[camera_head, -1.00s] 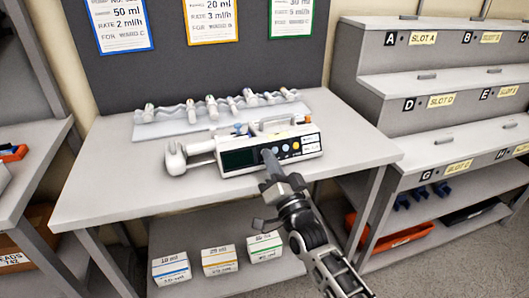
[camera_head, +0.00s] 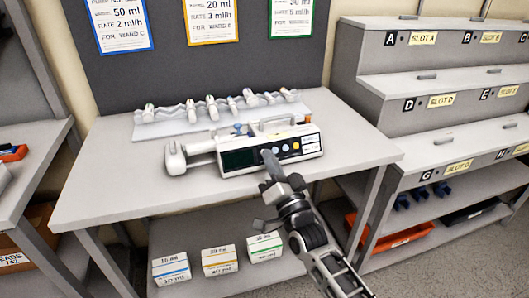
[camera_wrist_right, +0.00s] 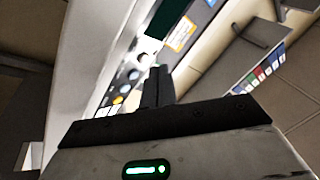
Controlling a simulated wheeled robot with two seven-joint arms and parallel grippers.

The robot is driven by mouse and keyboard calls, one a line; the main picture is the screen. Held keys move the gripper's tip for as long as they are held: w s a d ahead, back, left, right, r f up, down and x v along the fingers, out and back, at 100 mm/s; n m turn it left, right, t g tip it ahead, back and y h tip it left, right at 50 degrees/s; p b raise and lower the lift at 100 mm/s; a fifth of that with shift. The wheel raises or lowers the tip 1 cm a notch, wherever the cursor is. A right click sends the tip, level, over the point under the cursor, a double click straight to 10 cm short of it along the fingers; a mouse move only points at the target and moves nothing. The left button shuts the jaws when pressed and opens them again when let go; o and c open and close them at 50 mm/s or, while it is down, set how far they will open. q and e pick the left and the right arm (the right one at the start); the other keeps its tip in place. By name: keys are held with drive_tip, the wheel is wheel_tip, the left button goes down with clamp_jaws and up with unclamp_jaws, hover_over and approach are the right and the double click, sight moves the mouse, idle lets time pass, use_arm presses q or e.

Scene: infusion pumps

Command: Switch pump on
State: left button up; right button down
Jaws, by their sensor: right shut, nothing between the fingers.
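The white infusion pump (camera_head: 215,171) lies on the grey table, with a dark screen (camera_head: 238,159) and a row of coloured round buttons (camera_head: 284,148) on its front. In the right wrist view the pump's front panel (camera_wrist_right: 120,85) and dark screen (camera_wrist_right: 163,17) show beside the fingers. My right gripper (camera_head: 267,155) is shut and empty. Its tips are at the pump's front, between the screen and the coloured buttons, and hide part of the panel. In the wrist view the fingers (camera_wrist_right: 157,78) point at the panel; I cannot tell whether they touch it. My left gripper is out of view.
A white rack (camera_head: 165,129) with several syringe-like pieces stands behind the pump. The table top (camera_head: 110,185) is clear at left and right. Small boxes (camera_head: 220,260) stand on the lower shelf. A stepped slot shelf (camera_head: 400,108) stands at the right. Order cards (camera_head: 211,20) hang at the back.

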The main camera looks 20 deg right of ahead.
drive_tip(key=shift+w+f, duration=0.1)
idle(0.3)
drive_tip(key=shift+w+f+b, duration=0.1)
drive_tip(key=shift+w+b, duration=0.2)
drive_tip(key=shift+b, duration=0.05)
drive_tip(key=shift+w+f+b, duration=0.15)
drive_tip(key=shift+w+b, duration=0.15)
idle(0.4)
drive_tip(key=shift+s, duration=0.15)
idle(0.3)
drive_tip(key=shift+s+r+p, duration=0.35)
drive_tip(key=shift+p, duration=0.35)
drive_tip(key=shift+s, duration=0.2)
